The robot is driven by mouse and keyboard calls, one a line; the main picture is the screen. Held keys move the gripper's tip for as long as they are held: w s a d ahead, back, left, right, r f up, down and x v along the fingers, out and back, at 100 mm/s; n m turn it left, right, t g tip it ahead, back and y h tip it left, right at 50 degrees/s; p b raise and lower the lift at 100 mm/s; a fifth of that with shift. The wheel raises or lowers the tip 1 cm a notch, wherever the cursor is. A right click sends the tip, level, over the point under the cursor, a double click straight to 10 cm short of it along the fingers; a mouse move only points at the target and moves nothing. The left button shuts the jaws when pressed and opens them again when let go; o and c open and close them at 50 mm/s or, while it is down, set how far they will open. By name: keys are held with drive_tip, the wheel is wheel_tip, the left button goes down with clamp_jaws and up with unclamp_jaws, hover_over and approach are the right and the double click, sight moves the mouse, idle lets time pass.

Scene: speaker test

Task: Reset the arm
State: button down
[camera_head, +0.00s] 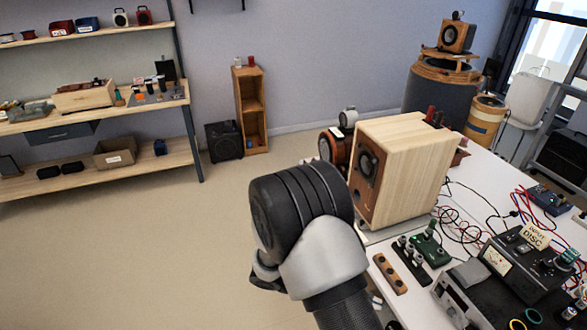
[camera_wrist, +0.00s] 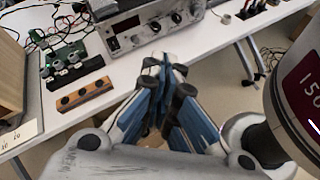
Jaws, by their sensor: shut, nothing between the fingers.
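My gripper (camera_wrist: 166,72) shows in the wrist view with its blue-sided fingers together and nothing between them. It is over the front edge of the white table (camera_wrist: 125,84), with floor visible below. In the head view my dark and pale grey arm fills the lower middle, left of the table; the gripper's fingers cannot be made out there. A wooden speaker (camera_head: 412,165) stands on the table just behind and right of my arm. Its wooden side also shows at the left of the wrist view (camera_wrist: 12,75).
Electronic gear (camera_head: 510,265), a green board (camera_head: 430,249), a wooden strip with knobs (camera_head: 390,273) and loose wires crowd the table. Shelves (camera_head: 95,108) stand at the left wall. A dark box (camera_head: 224,141) and narrow wooden shelf (camera_head: 251,108) stand behind. Open floor lies left of my arm.

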drive_tip(key=s+a+r+m+t+y, duration=0.1)
drive_tip(key=s+r+m+t+y, duration=0.2)
drive_tip(key=s+r+m+y, duration=0.3)
drive_tip(key=s+a+r+m+t+y, duration=0.2)
drive_tip(key=s+r+m+y, duration=0.4)
drive_tip(key=r, duration=1.1)
drive_tip(key=s+t+y, duration=0.1)
drive_tip(key=s, duration=0.2)
drive_tip(key=shift+s+m, duration=0.3)
drive_tip(key=shift+m, duration=0.1)
